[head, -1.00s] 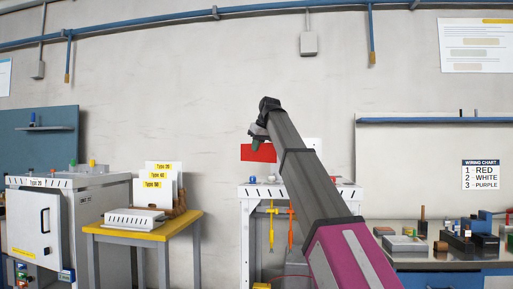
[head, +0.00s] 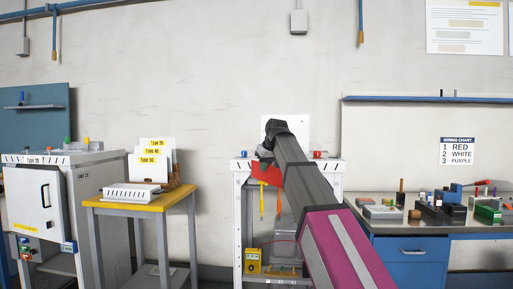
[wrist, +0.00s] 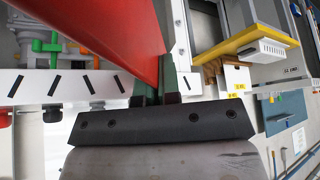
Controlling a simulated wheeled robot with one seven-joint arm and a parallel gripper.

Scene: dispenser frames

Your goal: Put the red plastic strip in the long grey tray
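My gripper (wrist: 156,88) has its dark green fingers shut on the red plastic strip (wrist: 95,35), which fills the upper left of the wrist view. In the head view, the strip (head: 266,174) shows below my gripper (head: 263,157), partly behind my arm, at the top of the white stand (head: 239,200). I cannot tell whether the strip touches the stand. I cannot pick out the long grey tray for certain. A shallow grey tray (head: 384,213) lies on the right bench, and a pale slotted tray (head: 133,193) sits on the yellow table.
The yellow table (head: 150,205) also holds upright Type cards (head: 156,150). A white cabinet (head: 38,215) stands at the far left. The right bench (head: 385,228) is crowded with small parts. Yellow and orange tools hang below the stand's top, with a yellow box (head: 252,262) lower down.

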